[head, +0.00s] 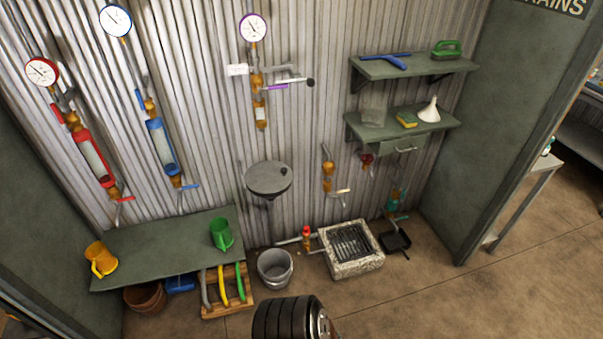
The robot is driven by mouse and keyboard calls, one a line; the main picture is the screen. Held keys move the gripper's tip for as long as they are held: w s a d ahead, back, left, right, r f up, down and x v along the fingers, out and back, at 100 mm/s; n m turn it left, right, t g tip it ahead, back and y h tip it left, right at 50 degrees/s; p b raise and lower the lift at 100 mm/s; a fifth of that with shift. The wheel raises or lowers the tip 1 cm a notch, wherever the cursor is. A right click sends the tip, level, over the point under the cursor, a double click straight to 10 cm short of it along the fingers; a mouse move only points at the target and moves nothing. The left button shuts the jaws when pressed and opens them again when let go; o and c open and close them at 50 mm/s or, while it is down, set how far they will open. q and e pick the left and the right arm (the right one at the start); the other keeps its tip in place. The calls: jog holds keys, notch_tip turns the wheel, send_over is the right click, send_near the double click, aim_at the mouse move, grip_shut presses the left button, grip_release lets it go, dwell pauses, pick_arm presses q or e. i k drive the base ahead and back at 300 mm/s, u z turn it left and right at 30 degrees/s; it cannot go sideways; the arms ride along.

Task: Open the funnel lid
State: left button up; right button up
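A round dark grey lid (268,177) lies flat over a wall-mounted funnel in the middle of the corrugated wall. It looks shut, with a small dark knob or hole near its right side. The funnel body below it is mostly hidden by the lid, and only a short stub shows underneath. A separate small white funnel (430,110) stands on the lower wall shelf at the right. Neither of my grippers is in the head view, and nothing touches the lid.
A pipe with a purple-rimmed gauge (253,28) and purple lever rises above the lid. A green bench (160,248) with yellow and green jugs stands lower left. A grey bucket (275,268) and a stone drain basin (352,264) sit on the floor below.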

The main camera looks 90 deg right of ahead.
aim_at(266, 177)
jog(key=z, duration=2.45)
jog(key=k, duration=0.35)
jog(key=z, duration=1.5)
jog(key=i, duration=0.75)
jog(key=u, duration=0.9)
jog(key=i, duration=0.55)
jog(key=u, duration=0.55)
